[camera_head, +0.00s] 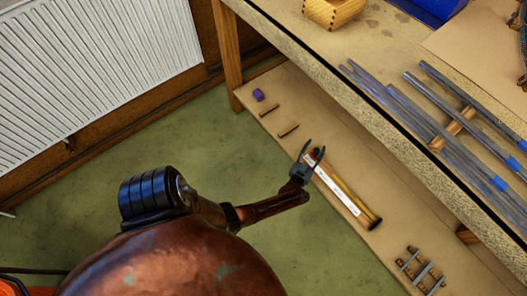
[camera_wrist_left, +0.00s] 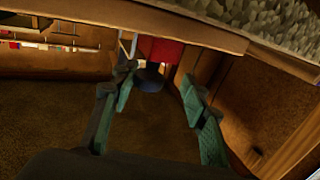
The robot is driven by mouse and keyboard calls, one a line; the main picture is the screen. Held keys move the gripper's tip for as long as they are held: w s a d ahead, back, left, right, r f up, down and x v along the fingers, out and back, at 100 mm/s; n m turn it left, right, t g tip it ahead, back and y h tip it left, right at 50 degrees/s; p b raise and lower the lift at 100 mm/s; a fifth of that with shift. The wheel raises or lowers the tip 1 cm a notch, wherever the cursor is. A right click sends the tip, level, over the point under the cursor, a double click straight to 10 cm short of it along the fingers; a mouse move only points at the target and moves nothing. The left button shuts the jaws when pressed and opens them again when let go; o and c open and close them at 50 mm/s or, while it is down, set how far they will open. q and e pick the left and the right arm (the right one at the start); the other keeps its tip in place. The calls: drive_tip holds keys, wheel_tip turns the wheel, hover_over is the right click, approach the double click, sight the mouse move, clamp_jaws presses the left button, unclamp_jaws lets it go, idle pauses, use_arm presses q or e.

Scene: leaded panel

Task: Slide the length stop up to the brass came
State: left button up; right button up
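A gold-coloured brass bar (camera_head: 346,188), which looks like the brass came, lies on the low shelf with a white strip along its side and a dark end. A small red piece at the bar's upper end, which may be the length stop, is partly hidden by my left gripper (camera_head: 314,150). In the left wrist view, a red block (camera_wrist_left: 160,49) with a dark round knob (camera_wrist_left: 149,78) shows between and just beyond the green-padded fingers. These fingers are apart, and I see no grip on the block. Whether a finger touches it I cannot tell. My right gripper is not in view.
The workbench edge (camera_head: 340,85) overhangs the low shelf (camera_head: 345,150). Grey lead strips (camera_head: 440,135) and a wooden box (camera_head: 333,11) are on the bench. A purple block (camera_head: 258,95), two small brown sticks and a metal rack (camera_head: 420,268) lie on the shelf.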

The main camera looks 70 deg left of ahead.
use_arm(q)
drive_tip(key=p+v, duration=0.1)
drive_tip(key=v, duration=0.1)
drive_tip(key=p+v, duration=0.1)
drive_tip(key=v, duration=0.2)
drive_tip(key=p+v, duration=0.1)
drive_tip(key=v, duration=0.2)
drive_tip(key=shift+s+d+r, duration=0.1)
drive_tip(key=shift+r, duration=0.15)
drive_tip(key=s+d+f+m+g+h+p, duration=0.1)
drive_tip(key=s+d+f+m+h+p, duration=0.1)
drive_tip(key=s, duration=0.5)
drive_tip(key=s+d+f+m+g+h+p, duration=0.1)
drive_tip(key=s+d+f+m+h+p, duration=0.1)
drive_tip(key=s+p, duration=0.5)
drive_tip(key=s+d+f+m+g+h+p, duration=0.2)
drive_tip(key=s+d+f+h+p, duration=0.1)
drive_tip(key=s, duration=0.4)
drive_tip(key=shift+s+f+m+h+p, duration=0.35)
drive_tip(key=shift+f+h+p, duration=0.3)
drive_tip(key=shift+h, duration=0.65)
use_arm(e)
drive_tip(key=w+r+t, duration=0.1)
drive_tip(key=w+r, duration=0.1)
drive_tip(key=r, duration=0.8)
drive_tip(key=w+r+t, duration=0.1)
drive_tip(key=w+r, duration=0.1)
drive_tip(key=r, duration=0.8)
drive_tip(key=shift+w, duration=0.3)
